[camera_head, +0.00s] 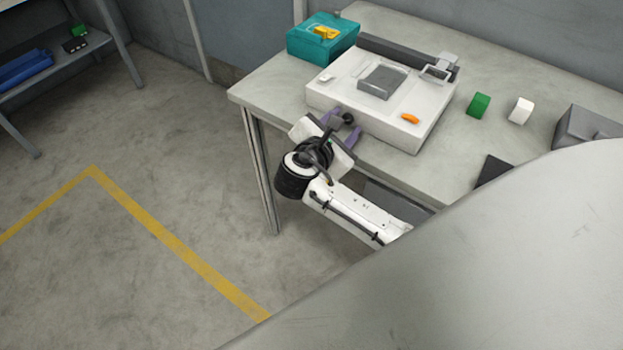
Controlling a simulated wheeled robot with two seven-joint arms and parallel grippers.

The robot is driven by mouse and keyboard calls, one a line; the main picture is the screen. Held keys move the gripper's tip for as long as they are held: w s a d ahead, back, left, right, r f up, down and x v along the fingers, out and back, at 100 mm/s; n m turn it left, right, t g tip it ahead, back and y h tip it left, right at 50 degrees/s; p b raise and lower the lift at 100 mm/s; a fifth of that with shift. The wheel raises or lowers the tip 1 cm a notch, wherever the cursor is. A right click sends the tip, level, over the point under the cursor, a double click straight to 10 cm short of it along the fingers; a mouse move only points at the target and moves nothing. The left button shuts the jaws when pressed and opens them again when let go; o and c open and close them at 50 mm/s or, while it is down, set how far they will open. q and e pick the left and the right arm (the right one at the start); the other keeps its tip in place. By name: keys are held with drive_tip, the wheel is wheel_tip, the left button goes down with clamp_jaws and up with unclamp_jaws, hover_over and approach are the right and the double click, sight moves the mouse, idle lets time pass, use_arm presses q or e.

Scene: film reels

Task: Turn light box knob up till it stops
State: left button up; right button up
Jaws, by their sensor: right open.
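The white light box (340,96) sits on the table near its front edge, with a grey square plate on top. A dark round knob (348,118) shows at its front side, toward the left. My right gripper (342,127) is open at that front side, its two purple-grey fingers spread to either side of the knob. I cannot tell whether the fingers touch the knob. The gripper's wrist partly hides the front of the box. My left gripper is not in view.
On the grey table (475,60) stand a teal box (305,45) with a yellow piece, a green roll (479,105), a white roll (520,110) and a grey box (585,130). An orange piece (410,118) lies on the light box.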

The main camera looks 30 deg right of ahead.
drive_tip(key=n+g, duration=0.2)
drive_tip(key=n, duration=0.1)
drive_tip(key=shift+w+a+r+h, duration=0.15)
drive_tip(key=shift+w+h, duration=0.15)
drive_tip(key=f+v, duration=0.1)
drive_tip(key=v, duration=0.9)
drive_tip(key=s+a+f+m+y+b, duration=0.2)
drive_tip(key=s+a+f+m+y, duration=0.1)
drive_tip(key=f, duration=0.6)
drive_tip(key=s+a+f+m+y+b, duration=0.2)
drive_tip(key=s+a+f+m+y, duration=0.1)
drive_tip(key=f, duration=0.7)
drive_tip(key=s+a+f+m+t+y+b, duration=0.1)
drive_tip(key=s+a+f+m+y, duration=0.3)
drive_tip(key=f, duration=0.5)
drive_tip(key=shift+s+f+m+y+b, duration=0.3)
drive_tip(key=shift+s+y+b, duration=0.3)
drive_tip(key=shift+y+b, duration=0.3)
drive_tip(key=shift+a, duration=0.1)
